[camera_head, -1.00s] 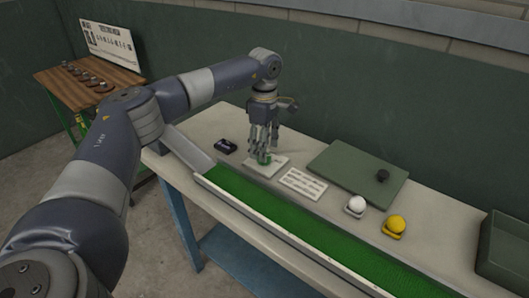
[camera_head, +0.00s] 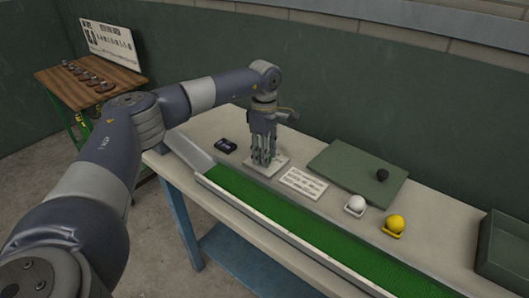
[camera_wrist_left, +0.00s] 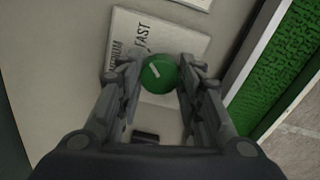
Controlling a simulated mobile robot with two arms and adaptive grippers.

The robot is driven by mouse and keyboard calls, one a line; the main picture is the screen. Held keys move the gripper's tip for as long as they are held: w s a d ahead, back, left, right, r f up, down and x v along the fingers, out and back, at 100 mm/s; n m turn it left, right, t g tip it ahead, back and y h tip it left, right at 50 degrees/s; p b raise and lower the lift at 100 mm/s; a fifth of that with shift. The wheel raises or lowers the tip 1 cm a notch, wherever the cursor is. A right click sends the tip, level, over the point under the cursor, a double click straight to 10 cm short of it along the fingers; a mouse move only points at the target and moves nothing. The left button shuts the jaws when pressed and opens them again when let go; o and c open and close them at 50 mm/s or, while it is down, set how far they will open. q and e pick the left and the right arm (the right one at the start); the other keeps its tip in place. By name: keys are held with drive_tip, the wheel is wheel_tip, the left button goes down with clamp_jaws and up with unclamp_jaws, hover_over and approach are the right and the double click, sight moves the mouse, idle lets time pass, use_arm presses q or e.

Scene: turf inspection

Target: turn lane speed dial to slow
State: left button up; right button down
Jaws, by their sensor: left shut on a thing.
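The lane speed dial is a round green knob with a pale pointer line (camera_wrist_left: 160,73), seen in the left wrist view on a white plate (camera_wrist_left: 130,27) that bears the words MEDIUM and FAST. In the head view the plate (camera_head: 279,162) lies flat on the bench beside the green lane, and the knob is hidden by my fingers. My left gripper (camera_head: 262,163) points straight down over the plate. In the left wrist view its fingers (camera_wrist_left: 158,75) are on both sides of the knob and shut on it. Any SLOW label is hidden. My right gripper is not in view.
The green turf lane (camera_head: 290,222) with pale rails runs along the bench front. A printed card (camera_head: 303,183), a green board with a dark ball (camera_head: 382,175), a white ball (camera_head: 356,204) and a yellow ball (camera_head: 396,223) lie right. A dark small object (camera_head: 226,146) lies left.

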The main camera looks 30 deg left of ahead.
use_arm(q)
drive_tip(key=n+p, duration=0.2)
drive_tip(key=n, duration=0.1)
drive_tip(key=shift+r+n, duration=0.1)
drive_tip(key=shift+n, duration=0.3)
drive_tip(key=n+p, duration=0.1)
drive_tip(key=n, duration=0.3)
drive_tip(key=shift+n+p, duration=0.3)
drive_tip(key=shift+p, duration=0.05)
drive_tip(key=n+p, duration=0.1)
drive_tip(key=n, duration=0.4)
drive_tip(key=shift+p, duration=0.4)
drive_tip(key=shift+n+p, duration=0.6)
drive_tip(key=shift+n, duration=1.5)
drive_tip(key=o, duration=1.1)
drive_tip(key=shift+c, duration=0.2)
